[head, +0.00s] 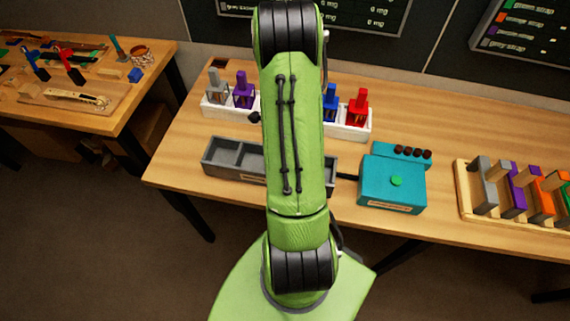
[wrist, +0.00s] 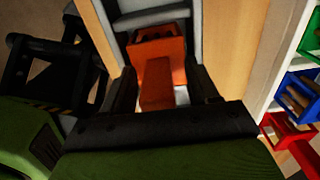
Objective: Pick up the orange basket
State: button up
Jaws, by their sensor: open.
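The orange basket (wrist: 160,46) shows in the wrist view, with its block-like handle (wrist: 157,85) pointing towards the camera. It appears to sit in a grey tray (wrist: 195,35). My gripper (wrist: 162,78) is open, with one dark finger on each side of the basket's handle. I cannot tell whether either finger touches it. In the head view my green arm hides the basket and the gripper. The grey compartment tray (head: 222,171) shows there partly, left of my arm.
A white rack (head: 355,130) behind the tray holds grey, purple, blue (head: 331,103) and red (head: 358,108) baskets; its middle is hidden. A teal device (head: 392,185) stands right of the tray. A wooden rack (head: 465,205) with coloured pieces is further right. A second table (head: 120,115) stands left.

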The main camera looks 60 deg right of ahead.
jog(key=shift+r, duration=0.1)
jog(key=shift+c, duration=0.7)
grip_shut()
